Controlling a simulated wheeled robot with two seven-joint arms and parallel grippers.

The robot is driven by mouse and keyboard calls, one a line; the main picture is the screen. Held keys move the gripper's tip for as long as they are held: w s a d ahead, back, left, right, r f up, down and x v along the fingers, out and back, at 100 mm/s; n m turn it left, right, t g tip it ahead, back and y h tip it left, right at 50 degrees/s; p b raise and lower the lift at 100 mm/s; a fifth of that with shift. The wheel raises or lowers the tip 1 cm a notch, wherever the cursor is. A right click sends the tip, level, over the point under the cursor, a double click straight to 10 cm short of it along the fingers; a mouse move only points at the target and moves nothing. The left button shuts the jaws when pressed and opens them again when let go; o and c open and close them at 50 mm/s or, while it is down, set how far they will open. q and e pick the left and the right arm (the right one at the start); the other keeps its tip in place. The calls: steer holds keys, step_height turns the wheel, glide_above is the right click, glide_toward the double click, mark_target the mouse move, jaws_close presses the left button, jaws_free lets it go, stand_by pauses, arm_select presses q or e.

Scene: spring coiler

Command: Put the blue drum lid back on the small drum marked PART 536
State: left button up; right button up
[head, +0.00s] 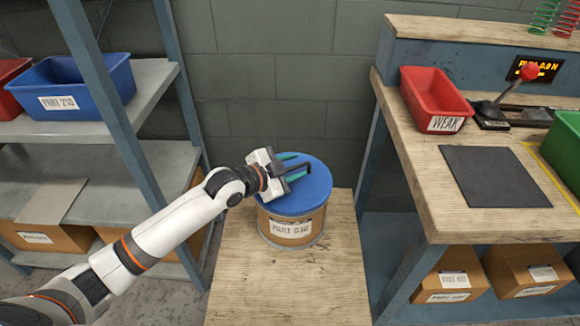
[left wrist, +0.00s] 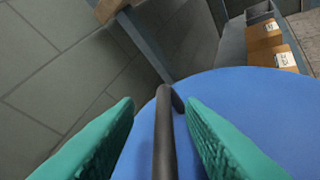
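The small drum (head: 291,226) is light brown with a white label that seems to read PART 536. It stands on a wooden surface in the middle of the head view. The round blue lid (head: 318,190) lies over its top and looks level; I cannot tell whether it is fully seated. A dark bar handle (left wrist: 166,130) rises from the lid. My left gripper (head: 301,165) is over the lid, its teal fingers either side of the handle. In the left wrist view, the fingers (left wrist: 160,105) are apart, with gaps beside the bar. My right gripper is not visible.
A shelf rack (head: 150,85) with a blue bin (head: 75,90) stands at left. At right is a workbench (head: 440,190) with a red bin marked WEAK (head: 434,92), a dark mat (head: 492,177) and a red-knobbed lever (head: 528,72). The wooden top (head: 285,290) before the drum is clear.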

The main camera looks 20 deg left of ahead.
arm_select(q)
steer(key=shift+s+a, duration=0.15)
steer(key=p+v, duration=0.1)
steer(key=v, duration=1)
steer(key=shift+s+p, duration=0.25)
steer(key=shift+p, duration=0.15)
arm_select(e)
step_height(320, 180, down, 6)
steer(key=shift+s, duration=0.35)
arm_select(q)
steer(key=shift+a, duration=0.15)
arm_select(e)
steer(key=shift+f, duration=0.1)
